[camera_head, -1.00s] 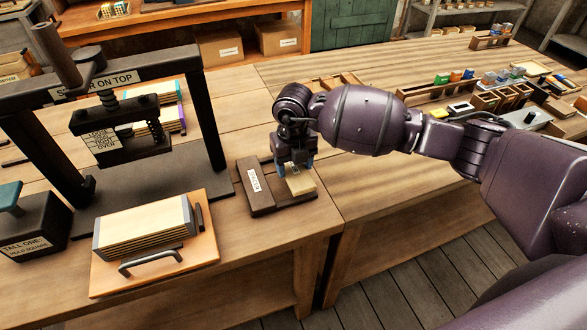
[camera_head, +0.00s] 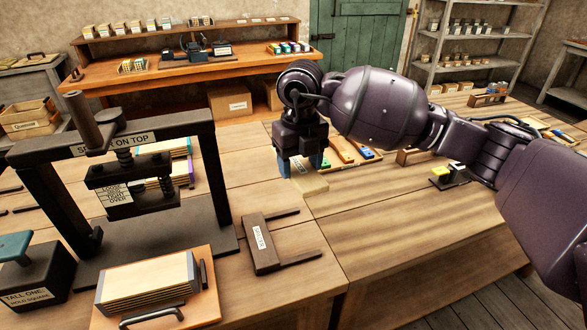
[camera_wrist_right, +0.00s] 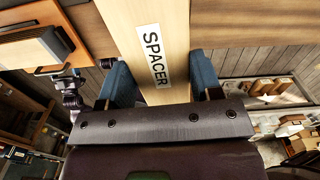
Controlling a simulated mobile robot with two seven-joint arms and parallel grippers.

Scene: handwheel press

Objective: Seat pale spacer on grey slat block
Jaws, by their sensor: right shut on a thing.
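The pale spacer shows as a light board (camera_head: 311,187) below my right gripper, and in the right wrist view as a pale wooden spacer (camera_wrist_right: 168,28) labelled "SPACER". My right gripper (camera_head: 302,165) is shut on it, with blue fingers on either side, and holds it above the bench. The grey slat block (camera_head: 148,281) has a pale top and grey ends. My left gripper is not in view.
The black handwheel press (camera_head: 140,180) stands behind the block, with its posts and crossbar. A dark labelled holder (camera_head: 262,243) with two prongs lies empty right of the block. A teal-handled dark block (camera_head: 35,270) stands at far left. Small trays lie behind my right arm.

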